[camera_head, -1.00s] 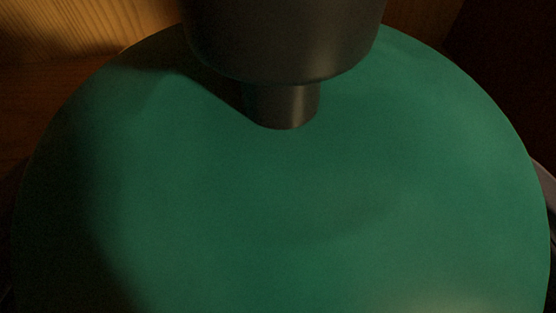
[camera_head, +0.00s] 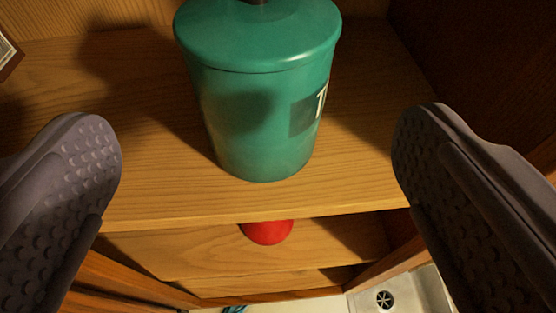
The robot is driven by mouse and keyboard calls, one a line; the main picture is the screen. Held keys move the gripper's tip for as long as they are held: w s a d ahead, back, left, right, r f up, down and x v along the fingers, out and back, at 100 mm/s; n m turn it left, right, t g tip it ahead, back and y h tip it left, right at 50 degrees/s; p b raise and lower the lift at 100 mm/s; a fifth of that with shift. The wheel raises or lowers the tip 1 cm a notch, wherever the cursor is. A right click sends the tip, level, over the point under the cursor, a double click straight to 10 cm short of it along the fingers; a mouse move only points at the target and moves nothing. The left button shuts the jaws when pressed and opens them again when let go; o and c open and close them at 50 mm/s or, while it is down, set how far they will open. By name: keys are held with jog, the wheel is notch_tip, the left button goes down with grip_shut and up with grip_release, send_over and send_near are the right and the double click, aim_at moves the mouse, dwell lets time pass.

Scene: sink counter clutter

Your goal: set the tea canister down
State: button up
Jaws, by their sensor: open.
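The tea canister (camera_head: 250,115) is green with a dark label on its right side, partly showing white lettering. It stands upright on a wooden shelf (camera_head: 150,195), a little back from the shelf's front edge. The top of its lid is cut off by the frame. My gripper (camera_head: 258,140) is open, with one grey, studded finger on each side of the picture. Both fingers are clear of the canister, with wide gaps to its left and right.
A red rounded object (camera_head: 268,232) shows on a lower shelf (camera_head: 190,250), partly hidden by the upper shelf's edge. A framed item (camera_head: 8,52) is at the far left. A metal sink with a drain (camera_head: 385,298) lies at bottom right. Dark cabinet wall (camera_head: 480,60) bounds the right.

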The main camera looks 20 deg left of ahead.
jog(key=shift+s+d+r, duration=0.1)
jog(key=shift+s+r, duration=0.05)
jog(key=shift+s, duration=0.15)
